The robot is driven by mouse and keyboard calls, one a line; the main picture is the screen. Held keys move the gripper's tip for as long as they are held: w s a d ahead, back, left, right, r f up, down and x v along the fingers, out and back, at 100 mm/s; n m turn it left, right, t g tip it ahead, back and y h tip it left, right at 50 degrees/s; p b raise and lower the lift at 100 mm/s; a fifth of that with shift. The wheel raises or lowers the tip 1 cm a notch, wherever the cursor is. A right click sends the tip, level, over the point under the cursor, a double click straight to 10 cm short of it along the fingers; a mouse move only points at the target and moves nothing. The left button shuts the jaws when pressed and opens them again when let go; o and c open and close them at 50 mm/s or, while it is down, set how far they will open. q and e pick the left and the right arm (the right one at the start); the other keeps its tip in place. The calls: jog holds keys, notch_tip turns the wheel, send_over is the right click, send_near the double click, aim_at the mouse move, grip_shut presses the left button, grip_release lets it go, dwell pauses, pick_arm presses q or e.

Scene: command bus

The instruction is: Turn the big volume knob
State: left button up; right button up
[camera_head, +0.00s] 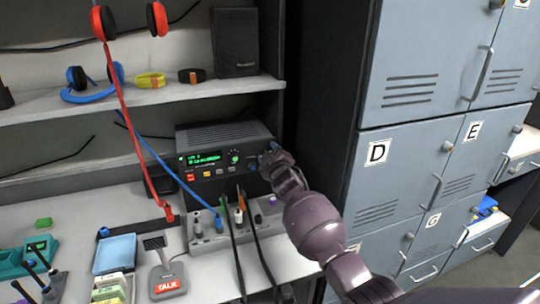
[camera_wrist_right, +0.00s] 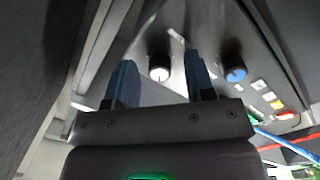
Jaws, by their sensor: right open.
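The black radio unit (camera_head: 225,136) stands on the desk, with a green-lit display (camera_head: 205,159) and controls on its front. My right gripper (camera_head: 268,156) is at the right end of that front and hides part of it. In the right wrist view the open blue fingers (camera_wrist_right: 160,64) are on either side of a dark knob with a white face (camera_wrist_right: 160,73); no contact is clear. A blue-faced knob (camera_wrist_right: 236,74) is outside the fingers, to the right; it also shows in the head view (camera_head: 253,165). I cannot read which knob is volume. My left gripper is not in view.
A panel with upright plugs and cables (camera_head: 205,242) lies below the radio. A TALK microphone base (camera_head: 168,284) stands at the front. A shelf (camera_head: 140,103) is above. Grey lockers (camera_head: 400,150) stand to the right, close to my right arm.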

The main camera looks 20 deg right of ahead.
jog(key=shift+c, duration=1.4)
grip_shut()
